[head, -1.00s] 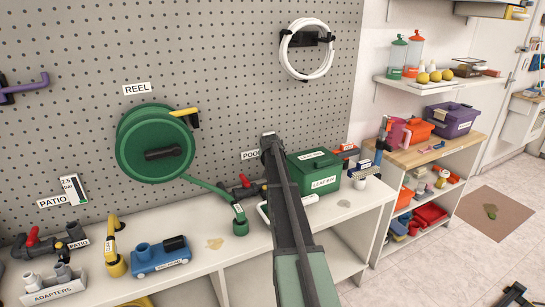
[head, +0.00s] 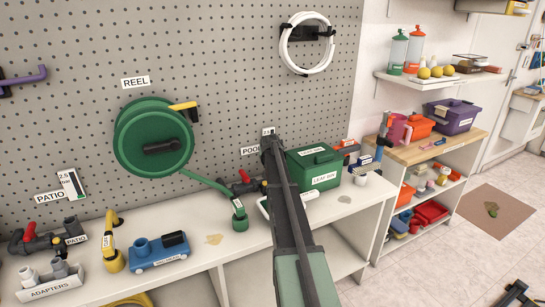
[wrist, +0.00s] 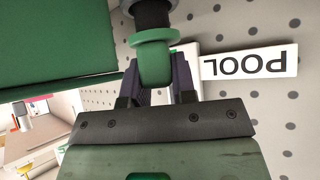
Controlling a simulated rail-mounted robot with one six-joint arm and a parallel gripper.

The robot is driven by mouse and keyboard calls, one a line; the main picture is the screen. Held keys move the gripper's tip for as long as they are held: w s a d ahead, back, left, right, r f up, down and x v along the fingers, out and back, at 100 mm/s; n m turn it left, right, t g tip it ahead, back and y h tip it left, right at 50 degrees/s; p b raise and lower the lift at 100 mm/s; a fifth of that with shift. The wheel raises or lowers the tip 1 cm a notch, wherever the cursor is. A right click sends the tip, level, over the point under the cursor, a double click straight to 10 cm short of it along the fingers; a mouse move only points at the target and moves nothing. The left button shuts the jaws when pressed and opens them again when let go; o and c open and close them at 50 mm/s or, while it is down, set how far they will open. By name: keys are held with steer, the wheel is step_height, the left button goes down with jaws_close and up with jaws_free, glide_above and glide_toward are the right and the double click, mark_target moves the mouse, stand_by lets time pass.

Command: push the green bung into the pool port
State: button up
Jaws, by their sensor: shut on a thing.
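The green bung (wrist: 153,62) is between the fingers of my gripper (wrist: 156,88) in the wrist view, with its wide flange facing the pool port (wrist: 152,14). My gripper is shut on it. The port is a dark pipe end, and the bung is in line with it, at or very near its mouth. I cannot tell whether any of the bung is inside. The POOL label (wrist: 250,60) is beside the port, upside down in this view. In the head view my arm hides the bung, the port and my gripper; the POOL label (head: 251,150) shows beside the arm.
The green leaf bin (head: 317,170) stands close right of my arm; a large green surface fills the upper left of the wrist view. A red-handled valve (head: 244,183) and the hose end (head: 240,220) are left of my arm. The bench front (head: 205,250) is partly bare.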

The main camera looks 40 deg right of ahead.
steer(key=shift+f+b, duration=0.9)
steer(key=shift+f, duration=0.1)
steer(key=o, duration=1)
steer(key=p+v, duration=0.3)
steer(key=v, duration=0.2)
